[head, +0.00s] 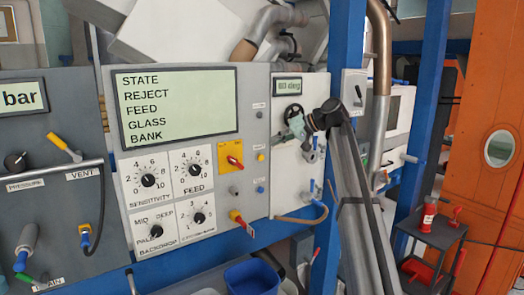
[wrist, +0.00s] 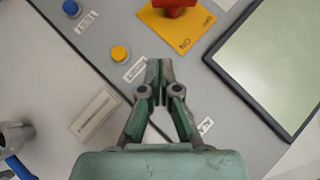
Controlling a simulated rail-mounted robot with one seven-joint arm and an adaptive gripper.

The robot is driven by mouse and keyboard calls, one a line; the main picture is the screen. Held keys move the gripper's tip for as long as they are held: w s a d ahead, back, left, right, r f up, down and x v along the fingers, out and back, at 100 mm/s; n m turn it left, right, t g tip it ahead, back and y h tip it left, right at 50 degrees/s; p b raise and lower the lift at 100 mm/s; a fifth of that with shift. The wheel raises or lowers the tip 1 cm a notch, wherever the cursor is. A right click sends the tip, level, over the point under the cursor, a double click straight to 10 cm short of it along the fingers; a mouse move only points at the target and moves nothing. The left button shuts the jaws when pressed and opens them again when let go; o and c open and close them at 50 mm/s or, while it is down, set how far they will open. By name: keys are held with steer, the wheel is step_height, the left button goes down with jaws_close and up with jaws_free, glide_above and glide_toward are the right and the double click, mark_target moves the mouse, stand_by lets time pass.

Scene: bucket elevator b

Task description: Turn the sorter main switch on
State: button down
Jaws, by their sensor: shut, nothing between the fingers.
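A red rotary switch handle (head: 235,161) sits on a yellow plate (head: 224,148), on the grey panel right of the large text display. In the wrist view the red handle (wrist: 175,6) is cut off by the top edge. The yellow plate (wrist: 160,30) shows there with an ON label. My gripper (wrist: 158,72) is shut and empty, with its fingertips below the plate in that view and apart from the red handle. In the head view my green gripper (head: 298,125) is right of the switch, in front of the white panel.
A yellow button (wrist: 120,53) and a blue button (wrist: 71,8) lie close to the switch plate. The large display (head: 180,106) and several black dials (head: 148,180) are left of the switch. A red-and-yellow lever (head: 240,220) is below. A blue bin (head: 252,278) stands under the panel.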

mark_target(233, 161)
steer(key=s+p+x, duration=0.1)
steer(key=x, duration=0.3)
steer(key=f+p+x, duration=0.1)
steer(key=x, duration=0.3)
steer(key=s+p+x, duration=0.1)
steer(key=x, duration=0.3)
steer(key=shift+s+a+f+p, duration=0.15)
steer(key=shift+s+f+p, duration=0.15)
steer(key=shift+p, duration=0.1)
